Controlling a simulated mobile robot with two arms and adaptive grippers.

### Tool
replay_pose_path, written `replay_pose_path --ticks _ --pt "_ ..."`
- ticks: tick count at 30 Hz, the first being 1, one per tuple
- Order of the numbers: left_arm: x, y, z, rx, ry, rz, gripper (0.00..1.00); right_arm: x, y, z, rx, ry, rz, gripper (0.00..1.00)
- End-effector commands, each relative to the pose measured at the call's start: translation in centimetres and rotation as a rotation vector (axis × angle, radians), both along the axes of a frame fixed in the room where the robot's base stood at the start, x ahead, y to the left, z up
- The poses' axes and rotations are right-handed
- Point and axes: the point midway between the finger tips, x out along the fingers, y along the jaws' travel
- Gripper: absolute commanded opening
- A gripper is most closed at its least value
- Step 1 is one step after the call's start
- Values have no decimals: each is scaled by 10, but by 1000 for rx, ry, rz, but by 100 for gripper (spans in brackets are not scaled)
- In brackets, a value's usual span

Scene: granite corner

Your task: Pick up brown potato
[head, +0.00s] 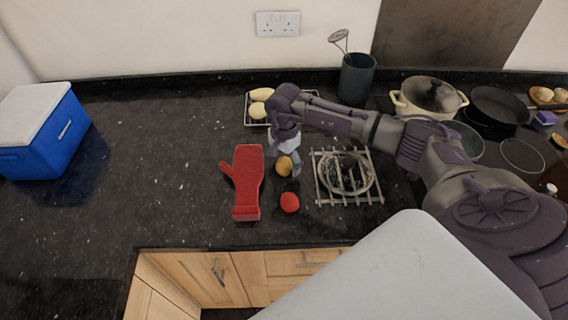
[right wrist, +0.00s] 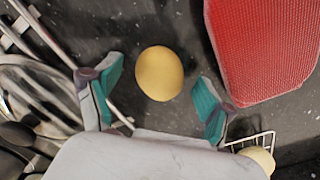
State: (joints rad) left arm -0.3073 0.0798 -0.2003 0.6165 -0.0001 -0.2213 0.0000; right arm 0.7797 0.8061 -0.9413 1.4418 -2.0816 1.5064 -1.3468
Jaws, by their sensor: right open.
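The brown potato (head: 284,166), yellowish-brown and egg-shaped, lies on the dark granite counter between the red oven mitt and the wire trivet. In the right wrist view the potato (right wrist: 160,73) shows whole. My right gripper (head: 288,160) is open and reaches down over it, with one teal-padded finger on either side. In the right wrist view the gripper (right wrist: 156,92) has a visible gap between each finger and the potato. My left gripper is not in view.
The red mitt (head: 246,182) lies close on the left and a red round item (head: 290,202) in front. The metal trivet (head: 325,187) is on the right. A wire rack (head: 247,121) with pale oval items stands behind. The counter's left is mostly clear up to a blue cooler (head: 45,140).

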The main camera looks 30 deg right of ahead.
Motion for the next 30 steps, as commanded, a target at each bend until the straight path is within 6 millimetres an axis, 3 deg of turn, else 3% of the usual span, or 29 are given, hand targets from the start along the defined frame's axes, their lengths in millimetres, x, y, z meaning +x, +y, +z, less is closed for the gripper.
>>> replay_pose_path --ticks 2,13,23,30 --pt "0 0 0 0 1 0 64 0 0 0 0 0 0 80" --pt "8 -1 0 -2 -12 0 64 0 0 0 -1 0 0 18" --pt "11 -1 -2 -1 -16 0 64 1 -1 3 -1 -1 -1 16" --pt "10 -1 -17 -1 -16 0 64 2 -1 27 -1 -7 1 16"
